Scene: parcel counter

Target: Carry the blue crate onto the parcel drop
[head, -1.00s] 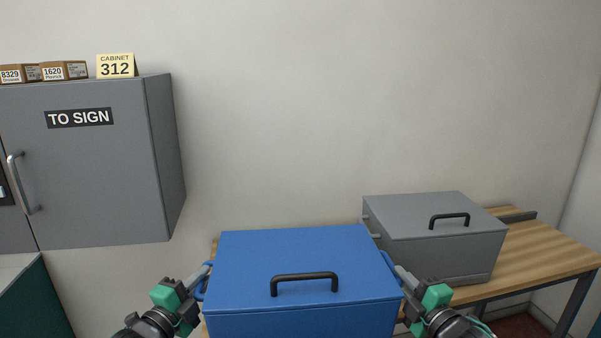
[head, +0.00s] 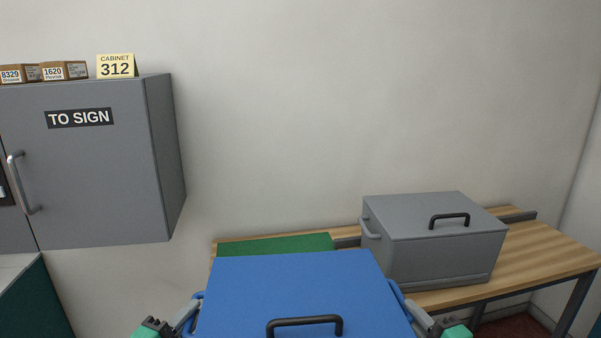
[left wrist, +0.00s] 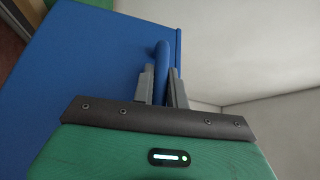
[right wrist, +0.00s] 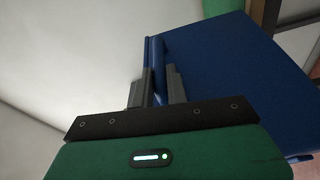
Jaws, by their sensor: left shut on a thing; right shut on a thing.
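The blue crate (head: 300,285) has a closed lid with a black handle and is at the bottom middle of the head view. My left gripper (head: 188,315) is shut on the side handle at the crate's left; the left wrist view shows the fingers (left wrist: 160,85) around the blue bar. My right gripper (head: 418,315) is shut on the right side handle, and the right wrist view shows its fingers (right wrist: 160,85) around that bar. A green mat (head: 275,244) lies on the wooden table behind the crate, partly hidden by it. The crate's underside is hidden.
A grey lidded box (head: 430,240) stands on the wooden table (head: 545,250), right of the green mat. A grey wall cabinet (head: 85,180) marked TO SIGN hangs at the left, with small parcels (head: 63,71) and a CABINET 312 sign (head: 115,66) on top.

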